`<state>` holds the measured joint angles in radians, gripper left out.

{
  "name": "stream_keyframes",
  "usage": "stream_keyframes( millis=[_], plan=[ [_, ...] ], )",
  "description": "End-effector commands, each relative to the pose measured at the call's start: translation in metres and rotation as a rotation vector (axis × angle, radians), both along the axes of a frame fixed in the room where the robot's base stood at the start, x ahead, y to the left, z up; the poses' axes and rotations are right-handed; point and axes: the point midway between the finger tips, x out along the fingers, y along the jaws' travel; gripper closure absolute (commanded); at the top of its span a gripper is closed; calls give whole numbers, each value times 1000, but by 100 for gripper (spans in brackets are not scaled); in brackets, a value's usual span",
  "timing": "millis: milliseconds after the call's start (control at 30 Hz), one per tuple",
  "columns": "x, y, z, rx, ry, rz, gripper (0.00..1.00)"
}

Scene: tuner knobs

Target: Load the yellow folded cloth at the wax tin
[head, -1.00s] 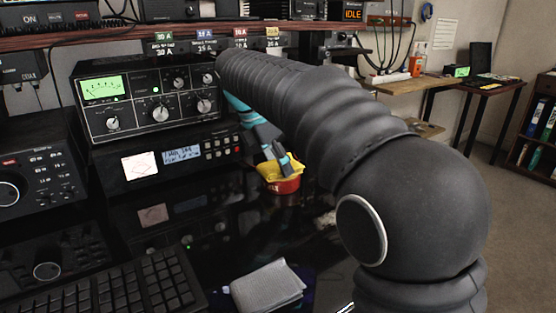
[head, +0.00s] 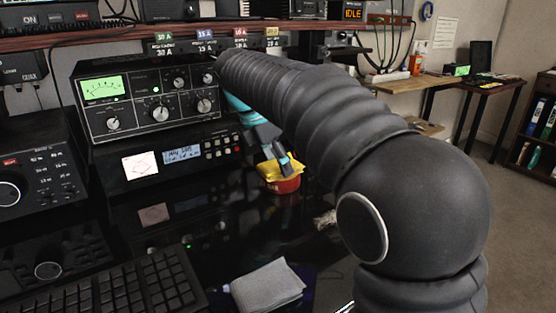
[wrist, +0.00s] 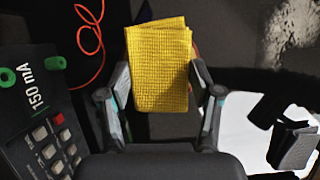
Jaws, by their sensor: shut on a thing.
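The yellow folded cloth (head: 291,169) sits at my gripper's fingertips, directly over the red wax tin (head: 286,186) on the black desk. My gripper (head: 276,153) reaches down from above, partly hidden behind my arm. In the wrist view, the cloth (wrist: 160,70) lies between the two fingers of my gripper (wrist: 160,80), which is shut on it. The cloth covers nearly all of the tin there. Whether the cloth touches the tin's rim, I cannot tell.
A tuner with knobs (head: 150,97) and a radio with a display (head: 170,155) stand left of the tin. A grey folded cloth (head: 268,287) and a keyboard (head: 125,285) lie nearer. An orange cable (wrist: 91,45) runs nearby.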

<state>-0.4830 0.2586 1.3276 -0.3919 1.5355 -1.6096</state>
Motion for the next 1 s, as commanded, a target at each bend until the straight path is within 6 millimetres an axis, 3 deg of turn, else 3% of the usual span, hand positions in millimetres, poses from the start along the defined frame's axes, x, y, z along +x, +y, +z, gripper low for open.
stream_keyframes(
  millis=[267, 1000],
  plan=[
    [0, 0, 0, -1, 4, -1, 64],
    [0, 0, 50, 0, 1, 0, 64]
  ],
)
